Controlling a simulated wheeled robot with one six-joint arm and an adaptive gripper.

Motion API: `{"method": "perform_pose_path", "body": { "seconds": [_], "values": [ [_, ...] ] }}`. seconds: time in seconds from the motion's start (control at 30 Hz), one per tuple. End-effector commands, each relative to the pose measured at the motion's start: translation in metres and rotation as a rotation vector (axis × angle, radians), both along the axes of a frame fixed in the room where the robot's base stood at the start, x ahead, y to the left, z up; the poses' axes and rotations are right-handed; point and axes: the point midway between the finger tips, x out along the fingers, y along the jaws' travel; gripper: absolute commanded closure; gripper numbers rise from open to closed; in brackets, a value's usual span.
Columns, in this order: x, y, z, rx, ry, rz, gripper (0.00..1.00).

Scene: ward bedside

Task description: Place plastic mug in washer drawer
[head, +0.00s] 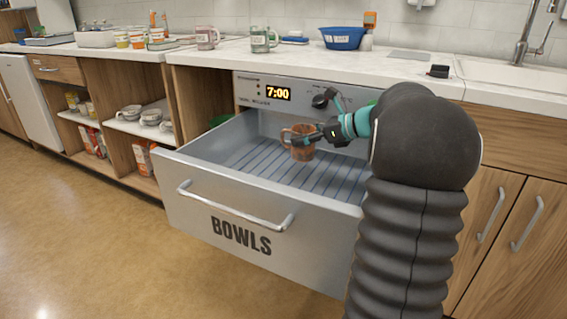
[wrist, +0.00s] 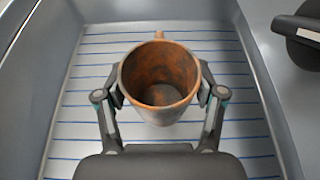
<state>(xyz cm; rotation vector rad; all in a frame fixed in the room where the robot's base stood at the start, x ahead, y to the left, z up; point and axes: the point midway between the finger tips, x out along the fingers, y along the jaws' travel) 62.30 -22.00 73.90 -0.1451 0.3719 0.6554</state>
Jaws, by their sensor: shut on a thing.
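An orange-brown plastic mug (head: 301,143) is upright over the open washer drawer (head: 222,222), whose front reads "BOWLS". My gripper (head: 312,135) is shut on the mug, with one finger on each side of it. In the wrist view the gripper (wrist: 160,98) holds the mug (wrist: 160,78) by its body, and I see into its stained, empty inside. The mug's handle points away from the gripper in that view. The drawer's ribbed floor with blue lines (wrist: 80,130) shows below. I cannot tell whether the mug's base touches the floor.
The washer panel (head: 265,93) with a 7:00 display and a dark knob (head: 320,101) is behind the drawer. Two mugs (head: 260,39) and a blue bowl (head: 342,38) stand on the counter. Open shelves with bowls are at left. A green thing (head: 220,120) shows at the drawer's back left.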

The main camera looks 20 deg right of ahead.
Motion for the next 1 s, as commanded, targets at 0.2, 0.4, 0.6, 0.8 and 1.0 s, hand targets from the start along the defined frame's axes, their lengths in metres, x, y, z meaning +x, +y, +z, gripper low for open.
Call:
{"method": "perform_pose_path", "body": {
  "seconds": [0.2,0.4,0.6,0.8,1.0],
  "values": [
    [0.032,0.030,-0.027,0.003,0.002,0.003,0.71],
    [0.050,0.044,-0.040,0.001,0.001,0.001,0.71],
    [0.052,0.046,-0.050,0.002,0.002,-0.001,0.71],
    [0.052,0.046,-0.078,0.003,0.003,-0.001,0.71],
    [0.052,0.046,-0.081,0.000,0.000,-0.001,0.71]
  ]
}}
